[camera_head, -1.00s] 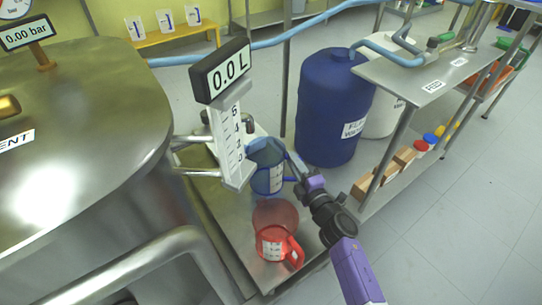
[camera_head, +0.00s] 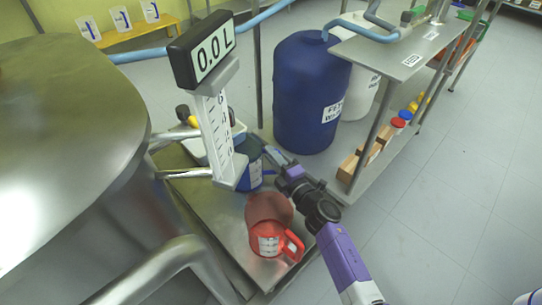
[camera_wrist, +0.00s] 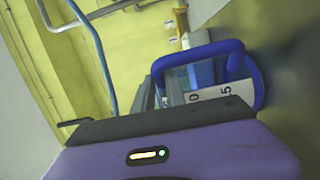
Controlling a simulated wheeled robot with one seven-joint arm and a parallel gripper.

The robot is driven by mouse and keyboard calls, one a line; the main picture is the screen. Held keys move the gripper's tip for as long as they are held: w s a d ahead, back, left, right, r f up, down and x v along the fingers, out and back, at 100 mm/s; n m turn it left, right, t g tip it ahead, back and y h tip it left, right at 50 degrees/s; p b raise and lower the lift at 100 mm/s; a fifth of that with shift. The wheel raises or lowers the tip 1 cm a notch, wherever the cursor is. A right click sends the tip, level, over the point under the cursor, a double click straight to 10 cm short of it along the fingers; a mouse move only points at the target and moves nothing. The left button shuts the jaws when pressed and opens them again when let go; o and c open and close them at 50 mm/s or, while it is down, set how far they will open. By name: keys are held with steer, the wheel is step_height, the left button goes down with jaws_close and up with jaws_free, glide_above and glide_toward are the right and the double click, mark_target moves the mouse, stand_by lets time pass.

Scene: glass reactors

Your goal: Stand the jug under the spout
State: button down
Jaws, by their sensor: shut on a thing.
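The blue jug (camera_head: 249,149) stands on or just above the metal platform (camera_head: 205,210), partly hidden behind the gauge column in the head view. My gripper (camera_head: 277,160) reaches it from the right and is shut on its handle. In the wrist view the jug's blue rim or handle (camera_wrist: 257,75) and its white scale label (camera_wrist: 222,92) show above my gripper (camera_wrist: 165,125). The spout cannot be made out clearly; metal pipes (camera_head: 172,137) run from the tank behind the gauge column (camera_head: 217,135). Whether the jug touches the platform cannot be told.
A red jug (camera_head: 268,222) stands on the platform in front of the blue one. The gauge display (camera_head: 203,52) reads 0.0 L. A large steel tank (camera_head: 65,150) is at left. A blue drum (camera_head: 308,90) and a shelf unit (camera_head: 385,55) stand at right.

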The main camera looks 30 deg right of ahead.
steer(key=c, duration=1.4)
jaws_free()
steer(key=shift+f, duration=0.1)
steer(key=s+p, duration=0.1)
steer(key=s, duration=0.3)
steer(key=s+p, duration=0.1)
steer(key=s, duration=0.3)
steer(key=s+d+p, duration=0.1)
steer(key=s+p, duration=0.1)
steer(key=s, duration=0.2)
steer(key=shift+d, duration=0.1)
